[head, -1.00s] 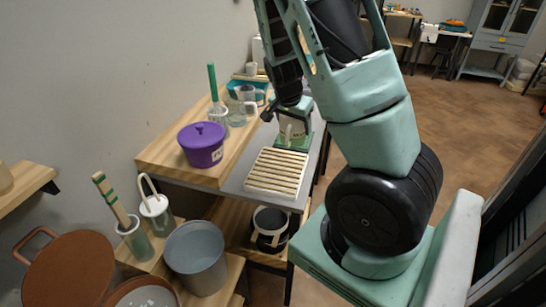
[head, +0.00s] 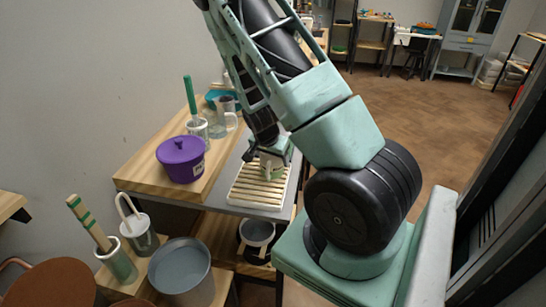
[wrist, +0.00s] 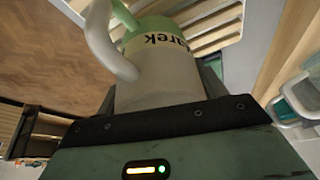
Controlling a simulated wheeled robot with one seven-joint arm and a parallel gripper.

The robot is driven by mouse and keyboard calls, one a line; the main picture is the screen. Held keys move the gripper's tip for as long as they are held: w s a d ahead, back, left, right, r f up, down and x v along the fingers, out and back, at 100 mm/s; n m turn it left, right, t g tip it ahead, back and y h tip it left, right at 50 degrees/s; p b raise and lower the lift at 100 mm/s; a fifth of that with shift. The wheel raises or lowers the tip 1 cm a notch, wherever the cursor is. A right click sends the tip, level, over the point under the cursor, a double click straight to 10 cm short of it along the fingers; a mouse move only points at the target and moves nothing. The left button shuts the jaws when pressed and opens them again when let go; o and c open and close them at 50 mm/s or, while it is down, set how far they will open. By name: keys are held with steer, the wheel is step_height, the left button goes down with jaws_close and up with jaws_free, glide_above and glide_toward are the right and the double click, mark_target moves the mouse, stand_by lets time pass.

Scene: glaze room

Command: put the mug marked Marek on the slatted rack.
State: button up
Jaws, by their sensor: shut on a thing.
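The cream mug (head: 271,169) is in my gripper (head: 270,154) over the back part of the slatted rack (head: 250,200). In the wrist view the mug (wrist: 160,88) shows its handle on the left, a green band, and upside-down dark letters reading "arek"; the rest of the name is hidden. My gripper (wrist: 160,122) is shut on the mug in the wrist view. Pale slats (wrist: 212,35) show just beyond the mug there. I cannot tell whether the mug touches the slats. The front slats of the rack are bare.
A purple lidded pot (head: 181,158) stands left of the rack on the wooden part of the table (head: 140,178). Behind it are a glass jar (head: 198,128) with a green-handled tool and a clear jug (head: 224,118). A grey bucket (head: 181,272) stands lower in front.

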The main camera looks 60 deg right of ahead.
steer(key=shift+f, duration=0.2)
steer(key=o, duration=1.2)
steer(key=shift+c, duration=0.2)
steer(key=shift+r, duration=0.1)
steer(key=shift+r, duration=0.1)
steer(key=v, duration=1.2)
